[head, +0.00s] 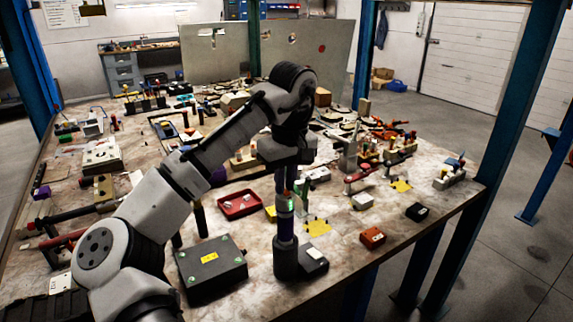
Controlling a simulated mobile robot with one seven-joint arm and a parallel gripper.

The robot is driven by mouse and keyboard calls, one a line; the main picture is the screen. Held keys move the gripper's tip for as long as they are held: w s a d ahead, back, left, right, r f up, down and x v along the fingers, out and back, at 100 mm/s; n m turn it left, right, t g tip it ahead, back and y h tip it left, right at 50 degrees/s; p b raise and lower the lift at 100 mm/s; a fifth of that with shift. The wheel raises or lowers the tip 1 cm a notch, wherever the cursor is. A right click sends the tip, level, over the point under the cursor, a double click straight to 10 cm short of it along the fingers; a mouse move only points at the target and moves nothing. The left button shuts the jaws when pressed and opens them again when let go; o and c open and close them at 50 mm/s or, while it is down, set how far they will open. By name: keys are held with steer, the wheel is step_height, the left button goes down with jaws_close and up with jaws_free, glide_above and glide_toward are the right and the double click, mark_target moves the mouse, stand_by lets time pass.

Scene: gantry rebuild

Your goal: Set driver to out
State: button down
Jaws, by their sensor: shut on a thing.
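What looks like the driver (285,226) is an upright cylinder with a grey top, a green mark and a purple band. Its lower end is in a dark round holder (286,262) near the front edge of the table. My gripper (283,188) points down from above and is shut at the top of the driver. The fingertips are small and dark here, so the exact grip is hard to see. How deep the driver sits in the holder is hidden.
A dark box with a yellow label (210,265) stands close left of the holder. A red tray (240,205) lies behind it. A small orange box (372,238) and a black box (417,212) are to the right. Many tools crowd the table behind.

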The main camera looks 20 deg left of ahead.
steer(key=g+h+p, duration=0.1)
steer(key=p, duration=0.2)
steer(key=shift+w+a+r, duration=0.15)
steer(key=shift+r, duration=0.05)
steer(key=shift+a+f+h, duration=0.1)
steer(key=shift+f+h, duration=0.15)
steer(key=shift+h, duration=0.15)
steer(key=c, duration=1.4)
jaws_free()
steer(key=shift+c, duration=0.2)
step_height(320, 180, up, 14)
steer(key=shift+w+a, duration=0.35)
steer(key=shift+w, duration=0.05)
steer(key=shift+f, duration=0.1)
